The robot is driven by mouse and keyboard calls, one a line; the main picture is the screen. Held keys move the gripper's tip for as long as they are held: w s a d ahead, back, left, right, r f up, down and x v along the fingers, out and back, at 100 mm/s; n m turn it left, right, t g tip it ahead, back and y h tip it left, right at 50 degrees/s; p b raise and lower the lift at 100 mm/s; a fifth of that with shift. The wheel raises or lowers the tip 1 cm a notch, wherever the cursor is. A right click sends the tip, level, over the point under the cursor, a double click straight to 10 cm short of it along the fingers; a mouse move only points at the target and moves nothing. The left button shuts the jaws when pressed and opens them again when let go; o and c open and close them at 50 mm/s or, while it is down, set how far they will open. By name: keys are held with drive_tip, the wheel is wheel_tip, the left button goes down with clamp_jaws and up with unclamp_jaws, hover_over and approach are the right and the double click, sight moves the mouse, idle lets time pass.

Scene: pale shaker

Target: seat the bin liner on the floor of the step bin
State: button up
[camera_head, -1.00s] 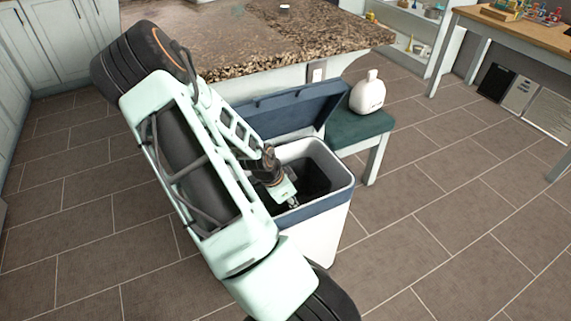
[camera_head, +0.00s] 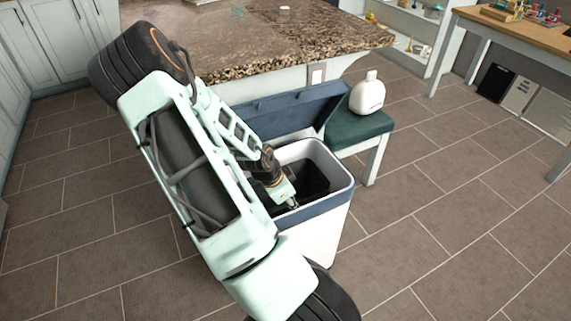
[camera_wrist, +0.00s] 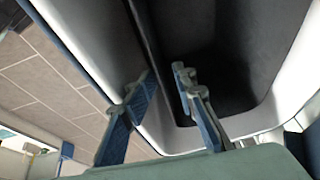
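The step bin (camera_head: 322,238) is a white box with a blue rim; its blue lid (camera_head: 290,108) stands open. The black bin liner (camera_head: 312,178) is inside the bin, below the rim. The wrist view shows the liner's dark wall (camera_wrist: 215,55) and the bin's pale rim (camera_wrist: 290,85). My gripper (camera_head: 292,204) reaches down into the bin opening at its left front side. In the wrist view the two fingers (camera_wrist: 165,76) are apart, near the liner's edge. I cannot tell whether either finger touches the liner. The liner's underside and the bin floor are hidden.
A green-topped bench (camera_head: 358,132) with a white jug (camera_head: 367,94) stands close behind the bin on the right. A granite-topped counter (camera_head: 270,40) is behind the lid. The tiled floor (camera_head: 450,230) to the right is clear.

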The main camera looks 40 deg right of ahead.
drive_tip(key=shift+o, duration=1.1)
drive_tip(key=shift+s+a+r+p, duration=0.25)
drive_tip(key=shift+a+r+p, duration=0.2)
drive_tip(key=shift+r, duration=0.2)
drive_tip(key=p+v, duration=0.4)
drive_tip(key=v, duration=0.1)
drive_tip(key=shift+w+d+p, duration=0.15)
drive_tip(key=shift+w+p, duration=0.1)
drive_tip(key=shift+p, duration=0.1)
